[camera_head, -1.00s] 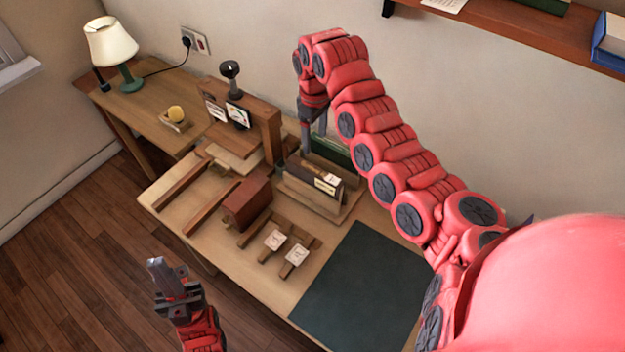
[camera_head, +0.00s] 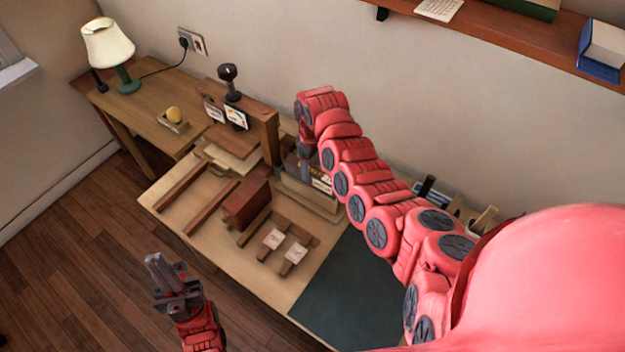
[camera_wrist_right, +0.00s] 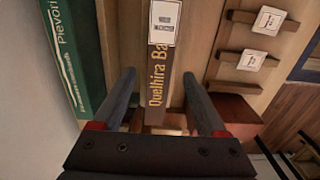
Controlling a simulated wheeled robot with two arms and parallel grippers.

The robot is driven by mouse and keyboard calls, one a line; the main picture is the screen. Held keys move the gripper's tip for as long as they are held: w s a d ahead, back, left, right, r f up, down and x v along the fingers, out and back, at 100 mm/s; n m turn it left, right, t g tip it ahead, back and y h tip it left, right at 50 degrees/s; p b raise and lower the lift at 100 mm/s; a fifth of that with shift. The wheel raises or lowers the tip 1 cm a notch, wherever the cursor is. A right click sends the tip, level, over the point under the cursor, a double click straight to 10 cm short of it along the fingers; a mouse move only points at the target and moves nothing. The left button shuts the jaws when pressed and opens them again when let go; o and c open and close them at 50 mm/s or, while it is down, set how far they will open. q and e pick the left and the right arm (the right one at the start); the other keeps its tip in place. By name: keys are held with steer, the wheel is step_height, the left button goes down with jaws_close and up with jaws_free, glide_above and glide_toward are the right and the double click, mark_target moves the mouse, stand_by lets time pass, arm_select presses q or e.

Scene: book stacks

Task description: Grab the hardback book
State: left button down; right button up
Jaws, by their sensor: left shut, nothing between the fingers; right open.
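A dark brown book (camera_wrist_right: 164,62) with yellow spine lettering and a white label stands in a wooden rack in the right wrist view. It also shows in the head view (camera_head: 302,172), partly hidden by my right arm. A green book (camera_wrist_right: 75,55) stands to its left in the wrist view. I cannot tell from the covers which is the hardback. My right gripper (camera_wrist_right: 158,80) is open, with its fingers on either side of the brown book's spine and not closed on it. My left gripper (camera_head: 165,272) is shut and empty, in front of the desk's near edge.
A reddish-brown block (camera_head: 246,201) and two label-bearing wooden pieces (camera_head: 283,245) lie left of a dark mat (camera_head: 350,300). A wooden press-like stand (camera_head: 250,120) rises behind. A wall shelf (camera_head: 500,35) hangs at upper right. The mat's visible part is clear.

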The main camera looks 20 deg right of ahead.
mark_target(313, 183)
steer(key=shift+f, duration=1.45)
jaws_close()
stand_by(0.4)
